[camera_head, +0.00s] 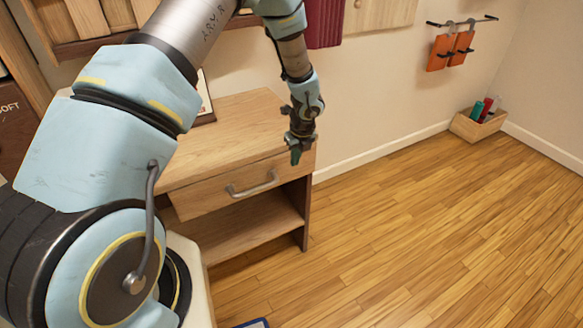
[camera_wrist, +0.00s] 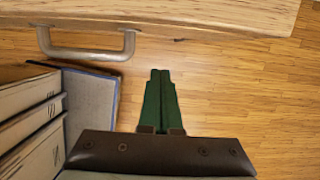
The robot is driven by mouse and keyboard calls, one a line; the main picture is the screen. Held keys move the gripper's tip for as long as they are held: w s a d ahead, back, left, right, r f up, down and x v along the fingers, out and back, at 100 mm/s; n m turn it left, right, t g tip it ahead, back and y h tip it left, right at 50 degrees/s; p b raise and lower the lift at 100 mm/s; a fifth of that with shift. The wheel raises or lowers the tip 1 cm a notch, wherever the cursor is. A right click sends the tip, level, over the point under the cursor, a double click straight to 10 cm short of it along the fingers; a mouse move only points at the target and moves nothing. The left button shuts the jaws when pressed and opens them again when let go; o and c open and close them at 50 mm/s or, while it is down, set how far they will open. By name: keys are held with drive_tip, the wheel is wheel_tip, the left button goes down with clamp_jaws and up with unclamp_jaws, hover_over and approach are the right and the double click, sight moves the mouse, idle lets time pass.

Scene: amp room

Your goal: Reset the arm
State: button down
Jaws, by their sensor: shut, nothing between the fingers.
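My gripper (camera_head: 297,156) hangs fingers down in front of the right end of a wooden cabinet (camera_head: 237,127) in the head view. In the wrist view my gripper (camera_wrist: 160,74) shows its two green fingers pressed together with nothing between them. Behind the fingers lies wooden floor. My arm reaches from the left foreground up and over to the gripper; its upper bend runs off the top of the head view.
The cabinet has a drawer (camera_head: 235,186) with a grey handle (camera_head: 252,184) and an open shelf below. In the wrist view boxes (camera_wrist: 30,115) stand at left. A wooden crate (camera_head: 477,124) sits by the far wall. Orange items (camera_head: 450,50) hang from a rail. Floor at right is clear.

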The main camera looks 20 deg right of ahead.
drive_tip(key=v, duration=0.6)
drive_tip(key=a+r+n+g, duration=0.1)
drive_tip(key=a+r+n, duration=0.5)
drive_tip(key=a+n, duration=0.3)
drive_tip(key=a+r+n, duration=0.5)
drive_tip(key=a+n, duration=0.2)
drive_tip(key=a, duration=0.5)
drive_tip(key=s+a+r+n, duration=0.6)
drive_tip(key=s+a+n, duration=0.4)
drive_tip(key=n, duration=0.7)
drive_tip(key=a, duration=0.2)
drive_tip(key=shift+s+a+h+b, duration=0.25)
drive_tip(key=shift+h+b, duration=0.05)
